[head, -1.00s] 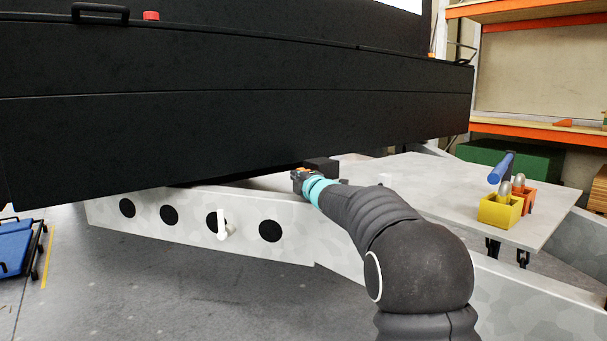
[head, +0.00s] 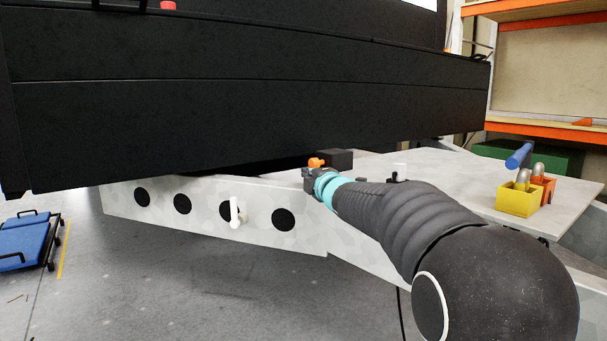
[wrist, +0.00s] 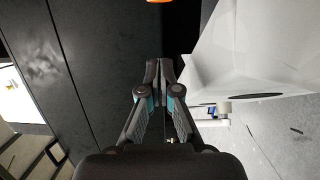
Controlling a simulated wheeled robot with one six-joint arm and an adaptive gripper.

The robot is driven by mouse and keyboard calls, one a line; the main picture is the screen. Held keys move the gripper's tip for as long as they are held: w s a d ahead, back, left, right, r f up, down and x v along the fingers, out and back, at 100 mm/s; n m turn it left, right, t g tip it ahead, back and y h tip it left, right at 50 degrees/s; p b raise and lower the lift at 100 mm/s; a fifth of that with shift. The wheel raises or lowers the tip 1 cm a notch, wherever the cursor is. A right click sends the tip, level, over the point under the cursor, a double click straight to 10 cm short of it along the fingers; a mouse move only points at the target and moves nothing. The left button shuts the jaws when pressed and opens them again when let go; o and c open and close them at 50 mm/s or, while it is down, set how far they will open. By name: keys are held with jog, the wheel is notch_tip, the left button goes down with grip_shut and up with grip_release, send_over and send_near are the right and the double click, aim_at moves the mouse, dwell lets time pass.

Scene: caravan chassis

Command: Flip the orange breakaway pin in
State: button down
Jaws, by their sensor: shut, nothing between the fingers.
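The orange breakaway pin (head: 316,162) shows in the head view beside a small black box (head: 338,159), just under the lower edge of the black caravan body. In the wrist view an orange part (wrist: 160,1) is cut off at the top edge, beyond the fingertips. My gripper (head: 309,178) is close below the pin in the head view; I cannot tell whether it touches. In the wrist view my gripper (wrist: 159,66) is shut with its fingertips together and nothing between them.
The black body (head: 230,120) overhangs the grey chassis beam (head: 150,215), which has round holes and a white handle (head: 236,212). A grey plate (head: 450,175) at right carries a yellow box (head: 517,200), an orange box and a blue-handled lever.

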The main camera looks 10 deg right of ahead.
jog(key=shift+v, duration=1.45)
jog(key=s+d+f+m+g+h+p, duration=0.1)
jog(key=s+d+m+g+h+p, duration=0.2)
jog(key=s+m, duration=0.45)
jog(key=s+d+m+g+h+p, duration=0.1)
jog(key=s+d+m+h+p, duration=0.3)
jog(key=s, duration=0.7)
jog(key=s+a+f+m+g+y+p, duration=0.1)
jog(key=s+f+m+g, duration=0.3)
jog(key=s, duration=0.9)
jog(key=s+a+f+m+g+y+p, duration=0.1)
jog(key=s+f+m, duration=0.4)
jog(key=s, duration=0.9)
notch_tip(320, 180, down, 2)
jog(key=g+p, duration=0.1)
jog(key=g, duration=0.1)
jog(key=shift+f+g, duration=0.2)
jog(key=shift+g, duration=0.2)
jog(key=shift+a+m, duration=0.1)
jog(key=shift+m, duration=0.15)
